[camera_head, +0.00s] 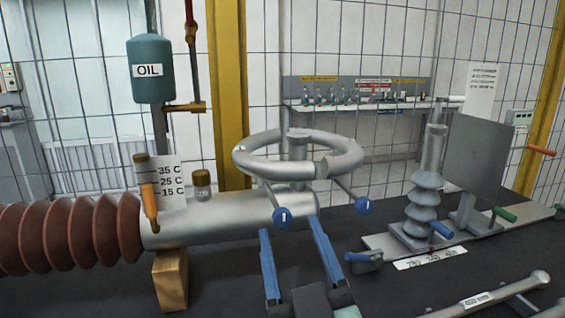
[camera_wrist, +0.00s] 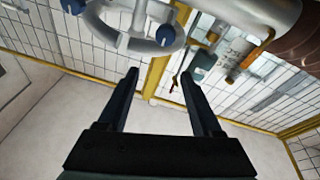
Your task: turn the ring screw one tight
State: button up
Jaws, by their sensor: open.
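A grey metal ring (camera_head: 250,165) sits over the silver bushing tube (camera_head: 215,222). Two ring screws with blue round heads and white marks stick out toward me, a left one (camera_head: 282,216) and a right one (camera_head: 364,206). I cannot tell which is number one. My gripper (camera_head: 290,228) is open and empty, its two blue fingers pointing at the ring from below and in front, apart from both heads. In the wrist view, the fingers (camera_wrist: 160,78) are spread, and the blue heads show beyond them at the upper left (camera_wrist: 73,5) and top middle (camera_wrist: 166,36).
The brown ribbed insulator (camera_head: 70,235) and a wooden block (camera_head: 170,280) are at left. A grey insulator stand (camera_head: 424,205) with coloured handles is at right. A metal bar (camera_head: 500,295) lies front right. A yellow post (camera_head: 228,90) stands behind.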

aim_at(284, 221)
jog(key=s+d+f+g+p, duration=0.2)
jog(key=s+d+g+p, duration=0.15)
jog(key=p, duration=1.35)
jog(key=shift+y, duration=0.4)
jog(key=p+x, duration=0.1)
jog(key=x, duration=0.3)
jog(key=p+x, duration=0.1)
jog(key=x, duration=0.3)
jog(key=a+p+x, duration=0.1)
jog(key=x, duration=0.4)
jog(key=shift+s+r, duration=0.15)
jog(key=shift+s, duration=0.05)
grip_shut()
